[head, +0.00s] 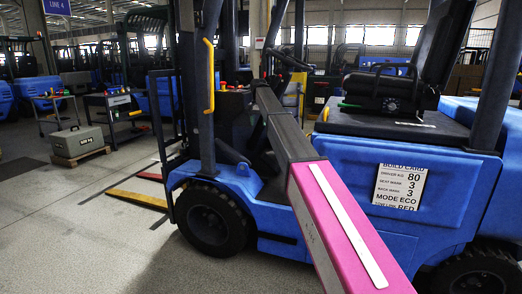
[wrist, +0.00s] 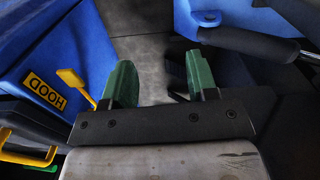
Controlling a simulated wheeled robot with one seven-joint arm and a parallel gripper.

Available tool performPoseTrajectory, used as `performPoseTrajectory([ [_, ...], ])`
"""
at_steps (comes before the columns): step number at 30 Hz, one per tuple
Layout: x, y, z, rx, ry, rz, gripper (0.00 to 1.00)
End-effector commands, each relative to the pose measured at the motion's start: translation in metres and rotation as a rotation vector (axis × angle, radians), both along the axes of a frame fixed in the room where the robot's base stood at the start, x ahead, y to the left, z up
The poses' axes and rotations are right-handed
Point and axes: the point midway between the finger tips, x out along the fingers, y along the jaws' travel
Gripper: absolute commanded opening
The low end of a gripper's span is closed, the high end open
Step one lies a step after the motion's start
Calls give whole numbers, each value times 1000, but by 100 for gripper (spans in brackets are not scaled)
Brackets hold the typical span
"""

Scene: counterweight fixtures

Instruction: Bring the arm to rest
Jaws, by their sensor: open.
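My gripper (wrist: 161,82) shows in the wrist view with its two green fingers apart and nothing between them. A bare grey surface and dark shadow lie beyond the fingers. My arm (head: 335,220), with a pink section, reaches from the bottom of the head view into the open cab of a blue forklift (head: 360,180). Its far end is lost among the dark cab parts, so I cannot make out the gripper there. In the wrist view, a blue panel with a yellow HOOD label (wrist: 44,95) and a yellow lever (wrist: 76,86) sit left of the fingers.
A black seat (head: 385,90) stands right of the arm, and a yellow-gripped mast post (head: 207,75) stands left. A dark bar (wrist: 250,42) is close at right in the wrist view. A build card (head: 399,186) is on the forklift's side.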

Motion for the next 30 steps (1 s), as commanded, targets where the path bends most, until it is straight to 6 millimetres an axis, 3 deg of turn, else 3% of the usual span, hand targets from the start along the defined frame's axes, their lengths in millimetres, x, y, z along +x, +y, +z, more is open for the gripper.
performPoseTrajectory([
  [1,-24,-15,-35,-1,4,7,53],
  [6,-75,-52,-126,0,2,45,53],
  [15,-185,-113,-262,-1,1,113,53],
  [24,-316,-163,-361,-2,-1,180,53],
  [30,-403,-187,-404,-2,-3,223,53],
])
